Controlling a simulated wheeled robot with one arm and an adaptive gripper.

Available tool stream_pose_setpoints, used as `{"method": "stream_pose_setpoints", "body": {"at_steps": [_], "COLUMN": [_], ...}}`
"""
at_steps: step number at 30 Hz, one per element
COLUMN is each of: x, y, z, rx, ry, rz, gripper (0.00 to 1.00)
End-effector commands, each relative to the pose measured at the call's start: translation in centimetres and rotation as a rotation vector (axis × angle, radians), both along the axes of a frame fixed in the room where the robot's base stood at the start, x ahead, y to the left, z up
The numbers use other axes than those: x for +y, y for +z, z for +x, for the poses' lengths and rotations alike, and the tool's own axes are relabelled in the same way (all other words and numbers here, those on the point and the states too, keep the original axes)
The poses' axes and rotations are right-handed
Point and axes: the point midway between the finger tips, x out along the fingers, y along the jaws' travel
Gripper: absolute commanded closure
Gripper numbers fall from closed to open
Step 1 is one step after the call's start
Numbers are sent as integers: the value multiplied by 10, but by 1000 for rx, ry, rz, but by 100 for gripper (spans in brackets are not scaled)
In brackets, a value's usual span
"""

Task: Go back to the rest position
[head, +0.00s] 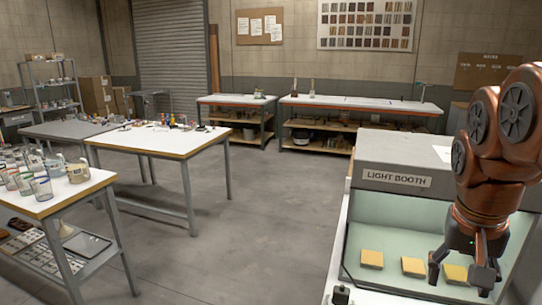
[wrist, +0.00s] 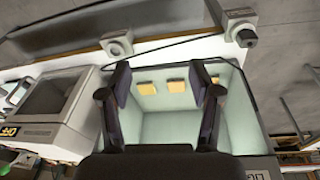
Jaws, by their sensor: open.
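My gripper (head: 465,272) is at the right of the head view, in front of the open light booth (head: 395,181). In the wrist view my gripper (wrist: 160,100) has its two fingers spread wide apart with nothing between them.
A table with glass cups (head: 40,205) stands at the left, and a white-topped table (head: 160,142) with small items stands behind it. Workbenches (head: 360,104) line the back wall. The grey floor (head: 260,210) between the tables and the booth is clear. A boxy device (wrist: 55,100) sits beside the booth in the wrist view.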

Motion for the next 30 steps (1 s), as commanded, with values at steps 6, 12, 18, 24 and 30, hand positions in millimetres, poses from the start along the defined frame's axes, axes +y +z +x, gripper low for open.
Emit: {"method": "stream_pose_setpoints", "body": {"at_steps": [6,12,18,24,30], "x": [43,77,102,112,114], "y": [-60,-112,-157,-180,-184], "z": [-33,-72,-116,-142,-146], "rx": [95,177,248,286,291], "ry": [163,303,422,484,495], "rz": [48,91,128,148,151], "gripper": [37,37,37,37,37]}}
